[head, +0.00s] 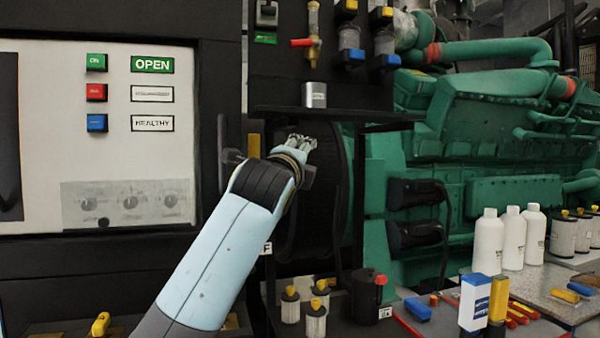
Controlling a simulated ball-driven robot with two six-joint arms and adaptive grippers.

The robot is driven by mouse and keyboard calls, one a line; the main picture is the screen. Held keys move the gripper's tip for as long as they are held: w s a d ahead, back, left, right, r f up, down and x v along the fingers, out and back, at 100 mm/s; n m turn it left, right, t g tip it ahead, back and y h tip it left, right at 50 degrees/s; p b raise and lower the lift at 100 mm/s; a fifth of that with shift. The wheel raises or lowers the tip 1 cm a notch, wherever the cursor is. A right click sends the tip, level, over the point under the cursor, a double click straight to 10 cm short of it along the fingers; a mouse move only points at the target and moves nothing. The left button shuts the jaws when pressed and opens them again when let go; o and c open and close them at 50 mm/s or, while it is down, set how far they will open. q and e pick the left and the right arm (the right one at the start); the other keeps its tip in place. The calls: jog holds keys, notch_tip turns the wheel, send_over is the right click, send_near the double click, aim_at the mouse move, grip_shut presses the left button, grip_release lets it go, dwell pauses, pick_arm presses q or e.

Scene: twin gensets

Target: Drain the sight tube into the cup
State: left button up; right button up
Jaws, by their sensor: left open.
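The sight tube (313,22) is a slim upright amber and brass fitting on the dark panel at the top. A red lever (301,43) sticks out to the left from its lower part. The cup (314,95) is a small metal cylinder with a dark label. It stands upright on a narrow black shelf, below the tube and apart from it. My left gripper (303,142) is open, just below the shelf and the cup in the picture, and touches neither as far as I can see. Its fingers are small and partly blurred against the dark background. My right gripper is out of view.
Two yellow-topped filter bowls (349,38) hang right of the tube. A control cabinet (60,140) fills the left. A green engine (500,120) stands behind at right. White bottles (488,240), filters and boxes crowd the lower right bench. The shelf edge (345,116) lies above my gripper.

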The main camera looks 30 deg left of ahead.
pick_arm(q)
jog(key=shift+w+f, duration=0.1)
jog(key=shift+f, duration=0.85)
